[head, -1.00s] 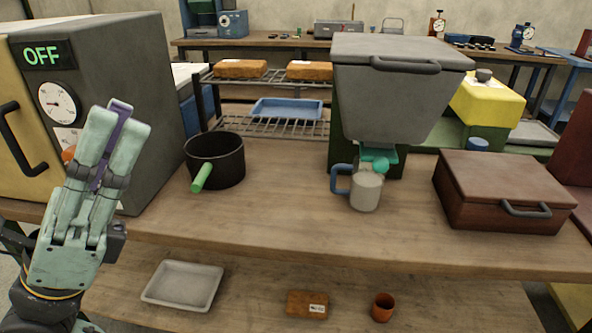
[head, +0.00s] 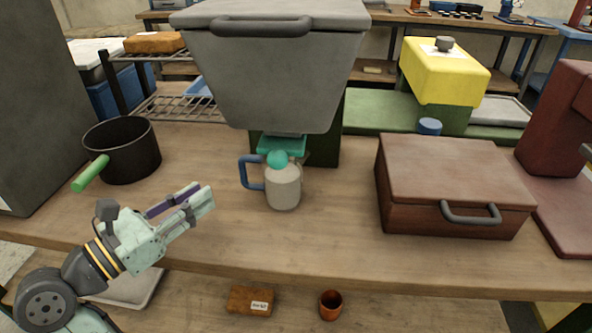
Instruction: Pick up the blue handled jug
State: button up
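The blue handled jug (head: 284,191) stands upright on the wooden bench, in front of the grey hopper. Its body is pale grey, and its blue handle (head: 246,172) points left. A teal knob (head: 278,158) on the hopper's spout overlaps the jug's top edge in the picture, so its opening is partly hidden. My gripper (head: 206,193) is to the left of the jug and nearer the bench's front edge. Its fingers point right and slightly up, with a purple inner face showing. It looks open and empty, apart from the jug.
The grey hopper (head: 275,75) overhangs the area behind the jug. A black pot (head: 128,155) with a green handle stands left, and a dark red case (head: 450,185) right. Bare bench lies in front of the jug. A brick-like block (head: 247,300) and orange cup (head: 331,304) sit below.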

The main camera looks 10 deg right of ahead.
aim_at(244, 183)
jog(key=shift+w+d+f, duration=0.15)
jog(key=shift+f, duration=0.25)
jog(key=p+x, duration=0.1)
jog(key=x, duration=0.3)
jog(key=shift+w+d, duration=0.15)
jog(key=shift+d, duration=0.05)
jog(key=p+x, duration=0.2)
jog(key=x, duration=0.3)
jog(key=shift+w+d+f, duration=0.1)
jog(key=shift+d+f, duration=0.1)
jog(key=shift+d, duration=0.15)
jog(key=shift+w+d+f, duration=0.1)
jog(key=shift+w+d, duration=0.1)
jog(key=shift+c, duration=0.2)
grip_shut()
